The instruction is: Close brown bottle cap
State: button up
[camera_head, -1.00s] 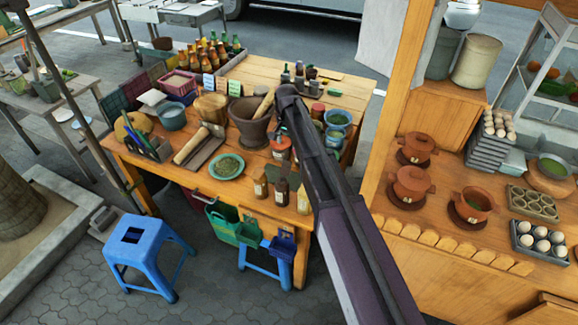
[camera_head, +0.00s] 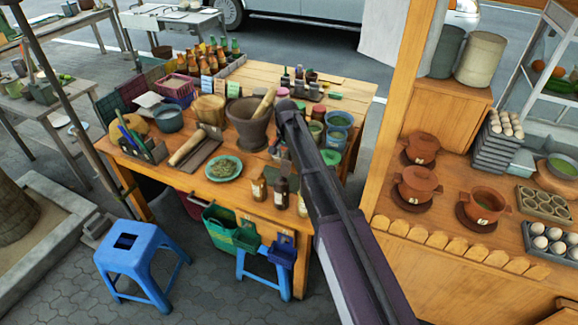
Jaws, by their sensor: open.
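Small bottles stand at the front edge of the wooden table (camera_head: 335,78). A dark brown bottle (camera_head: 281,192) with a pale label stands upright between an amber bottle (camera_head: 259,188) and a yellowish bottle (camera_head: 303,203), which my arm partly covers. The dark bottle's top is too small to tell whether a cap is on it or how it sits. My dark arm crosses from the lower right to above the mortar's right side. My gripper cannot be made out beyond the arm's end.
A clay mortar with a pestle (camera_head: 249,124) stands behind the bottles. A green plate of herbs (camera_head: 223,168) is to their left, and lidded jars (camera_head: 338,125) are to the right. A blue stool (camera_head: 138,256) stands in front. Clay pots (camera_head: 417,184) sit on the right-hand counter.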

aim_at(286, 168)
jog(key=shift+f+b, duration=1.05)
jog(key=shift+f, duration=0.3)
grip_shut()
jog(key=shift+d, duration=0.35)
jog(key=shift+s+a, duration=0.1)
jog(key=shift+a, duration=0.2)
jog(key=shift+s+a, duration=0.1)
jog(key=shift+s, duration=0.05)
